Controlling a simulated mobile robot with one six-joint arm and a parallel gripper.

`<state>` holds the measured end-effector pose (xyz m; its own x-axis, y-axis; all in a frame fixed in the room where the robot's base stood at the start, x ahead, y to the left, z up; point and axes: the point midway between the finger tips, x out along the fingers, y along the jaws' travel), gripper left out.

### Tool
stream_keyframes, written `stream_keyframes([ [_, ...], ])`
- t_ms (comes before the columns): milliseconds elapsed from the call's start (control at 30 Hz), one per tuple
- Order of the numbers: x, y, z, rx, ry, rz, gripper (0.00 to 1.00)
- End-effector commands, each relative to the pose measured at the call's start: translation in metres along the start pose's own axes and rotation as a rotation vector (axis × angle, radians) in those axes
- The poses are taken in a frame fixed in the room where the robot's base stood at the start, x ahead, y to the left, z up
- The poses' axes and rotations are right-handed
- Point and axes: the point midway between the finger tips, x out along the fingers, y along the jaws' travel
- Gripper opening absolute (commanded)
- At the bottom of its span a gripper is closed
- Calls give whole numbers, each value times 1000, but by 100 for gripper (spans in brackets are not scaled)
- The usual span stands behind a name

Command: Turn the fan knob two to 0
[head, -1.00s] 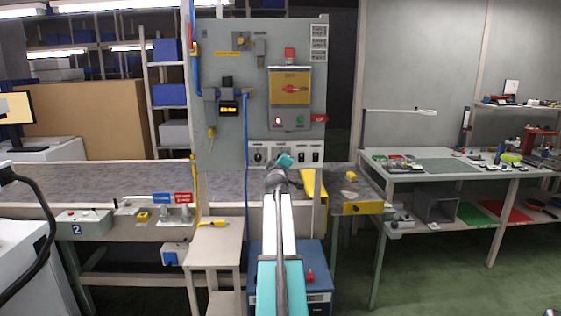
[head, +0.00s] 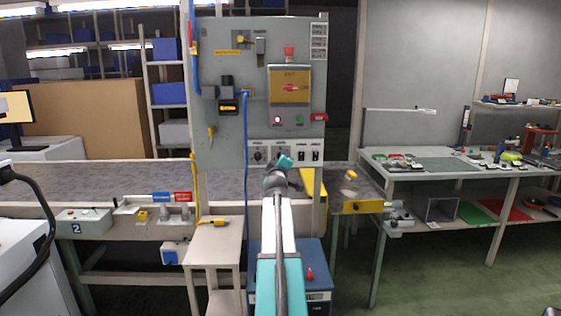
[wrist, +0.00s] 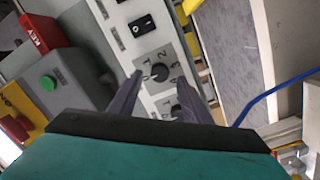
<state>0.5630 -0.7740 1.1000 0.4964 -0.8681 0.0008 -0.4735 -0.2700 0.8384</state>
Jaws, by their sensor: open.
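A strip of knobs and switches (head: 249,148) runs along the bottom of the grey control panel. In the head view, one dark knob (head: 258,156) shows left of my gripper (head: 284,162), which hides the strip behind it. In the wrist view, a dark round knob (wrist: 159,73) on a grey plate shows printed digits around it, including 1, 2 and 3. A second knob (wrist: 177,111) lies below it, partly behind the right finger. My gripper (wrist: 158,88) is open, its two dark fingers apart and pointing at the knobs. I cannot tell contact or the exact knob setting.
A conveyor (head: 110,178) runs left, and a small stand (head: 215,245) is below the panel.

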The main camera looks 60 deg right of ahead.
Motion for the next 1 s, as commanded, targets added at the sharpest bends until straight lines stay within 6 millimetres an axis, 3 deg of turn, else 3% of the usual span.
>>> stream_keyframes([
  [1000,-96,0,1,0,0,1,44],
])
